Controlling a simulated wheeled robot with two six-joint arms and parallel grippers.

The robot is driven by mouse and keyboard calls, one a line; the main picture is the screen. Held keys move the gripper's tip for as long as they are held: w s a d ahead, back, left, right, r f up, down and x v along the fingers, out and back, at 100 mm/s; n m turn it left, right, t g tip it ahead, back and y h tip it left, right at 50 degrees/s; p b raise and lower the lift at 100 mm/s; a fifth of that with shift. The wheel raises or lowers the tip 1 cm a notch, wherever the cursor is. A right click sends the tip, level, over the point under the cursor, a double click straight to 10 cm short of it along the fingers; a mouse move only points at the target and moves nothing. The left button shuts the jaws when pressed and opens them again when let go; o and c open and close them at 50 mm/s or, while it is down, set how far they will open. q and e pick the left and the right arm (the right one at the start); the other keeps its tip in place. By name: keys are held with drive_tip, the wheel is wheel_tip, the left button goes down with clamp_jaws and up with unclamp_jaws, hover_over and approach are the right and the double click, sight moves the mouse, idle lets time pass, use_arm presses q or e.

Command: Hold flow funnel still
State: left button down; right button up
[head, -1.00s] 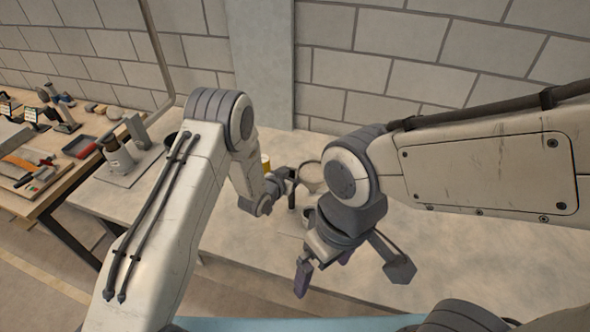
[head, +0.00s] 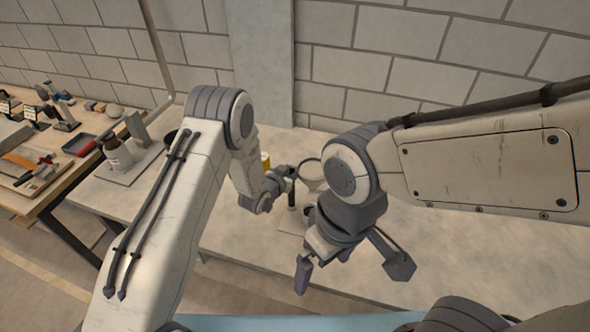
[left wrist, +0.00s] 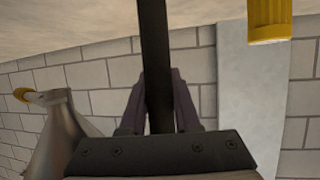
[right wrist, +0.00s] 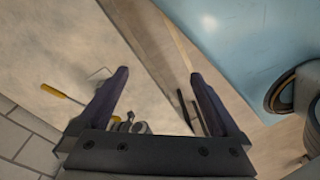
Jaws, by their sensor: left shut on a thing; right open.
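The flow funnel (head: 312,170) shows in the head view as a pale round-rimmed cone on the bench side, just right of my left gripper (head: 287,174). In the left wrist view a grey metal cone (left wrist: 62,135), likely the funnel, stands at the left, apart from the fingers. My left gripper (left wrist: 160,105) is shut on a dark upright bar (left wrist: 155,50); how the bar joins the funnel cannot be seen. My right gripper (head: 350,268) is open and empty, nearer the bench's front edge; its spread fingers also show in the right wrist view (right wrist: 160,88).
A yellow-handled tool (right wrist: 62,93) lies on the bench. The bench right of the funnel looks clear.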

idle(0.8)
drive_tip(key=shift+w+a+r, duration=0.1)
drive_tip(key=shift+w+r, duration=0.05)
drive_tip(key=shift+w, duration=0.1)
drive_tip(key=c, duration=0.9)
drive_tip(key=w, duration=0.2)
drive_tip(key=w+a+r, duration=0.1)
drive_tip(key=shift+w+m, duration=0.1)
drive_tip(key=shift+m, duration=0.2)
clamp_jaws()
drive_tip(key=w+r+m+g, duration=0.1)
drive_tip(key=w+r+m, duration=0.15)
drive_tip(key=w, duration=1.75)
drive_tip(key=w+d+f+m, duration=0.2)
drive_tip(key=w+d+f, duration=0.2)
drive_tip(key=w+d, duration=0.3)
drive_tip(key=w+d+f+m+g+h, duration=0.1)
drive_tip(key=w+d+f+m, duration=0.1)
drive_tip(key=w+d+f, duration=0.3)
drive_tip(key=w+d, duration=0.3)
drive_tip(key=w, duration=0.2)
